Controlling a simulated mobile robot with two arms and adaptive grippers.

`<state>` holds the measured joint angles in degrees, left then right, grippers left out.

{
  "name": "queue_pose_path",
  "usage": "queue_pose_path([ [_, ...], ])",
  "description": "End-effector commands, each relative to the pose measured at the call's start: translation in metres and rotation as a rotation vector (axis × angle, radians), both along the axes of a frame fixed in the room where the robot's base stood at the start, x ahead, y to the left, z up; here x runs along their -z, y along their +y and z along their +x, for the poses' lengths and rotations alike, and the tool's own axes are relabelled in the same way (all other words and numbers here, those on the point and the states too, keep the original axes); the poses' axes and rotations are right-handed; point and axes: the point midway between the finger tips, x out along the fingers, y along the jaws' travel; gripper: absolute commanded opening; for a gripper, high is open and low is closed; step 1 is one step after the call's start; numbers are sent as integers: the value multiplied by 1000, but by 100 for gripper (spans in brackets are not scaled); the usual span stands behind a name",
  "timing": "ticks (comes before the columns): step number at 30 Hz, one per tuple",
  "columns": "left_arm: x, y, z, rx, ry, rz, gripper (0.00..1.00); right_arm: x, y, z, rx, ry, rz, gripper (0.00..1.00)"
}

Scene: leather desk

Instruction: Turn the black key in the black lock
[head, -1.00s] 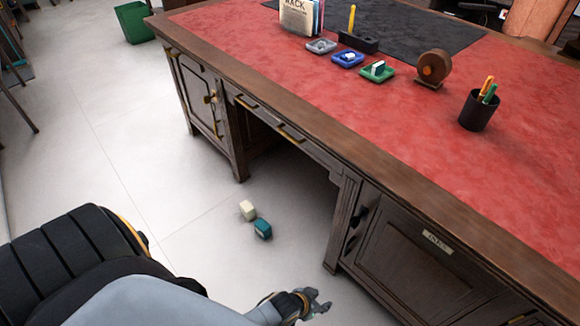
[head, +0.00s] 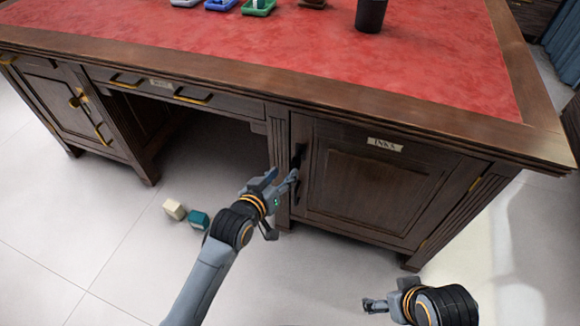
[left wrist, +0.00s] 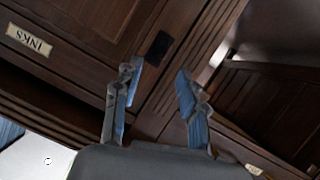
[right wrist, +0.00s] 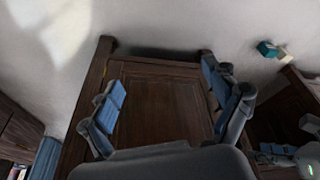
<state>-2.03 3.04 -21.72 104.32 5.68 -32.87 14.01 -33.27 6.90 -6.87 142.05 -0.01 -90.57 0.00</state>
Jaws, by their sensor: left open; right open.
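A black lock plate (head: 297,155) sits on the left edge of the right cabinet door (head: 372,187), which is shut and labelled INKS. In the left wrist view the black plate (left wrist: 158,47) lies just beyond my fingertips. I cannot make out the black key separately from the lock. My left gripper (head: 283,176) is open, just left of and in front of the lock; in the left wrist view its fingers (left wrist: 157,74) are apart with nothing between them. My right gripper (head: 375,305) is open and empty low in front of the cabinet; its spread fingers (right wrist: 160,80) face the door.
The left cabinet (head: 72,105) has brass fittings. A white block (head: 174,209) and a teal block (head: 198,219) lie on the floor left of my left arm. A black pen cup (head: 371,14) and small trays (head: 258,8) stand on the red desktop (head: 300,60).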

Motion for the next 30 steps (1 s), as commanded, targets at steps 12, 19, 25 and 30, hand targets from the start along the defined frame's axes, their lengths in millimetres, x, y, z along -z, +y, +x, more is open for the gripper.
queue_pose_path([
  [12,28,-28,61,1,-1,0,42,6,13,45,-17,-206,42,88],
  [19,33,-34,74,1,0,0,42,-5,22,70,-27,-336,69,88],
  [25,34,-35,77,0,0,0,42,-10,24,77,-30,-375,77,88],
  [30,34,-35,77,0,0,0,42,-10,24,78,-30,-376,78,88],
])
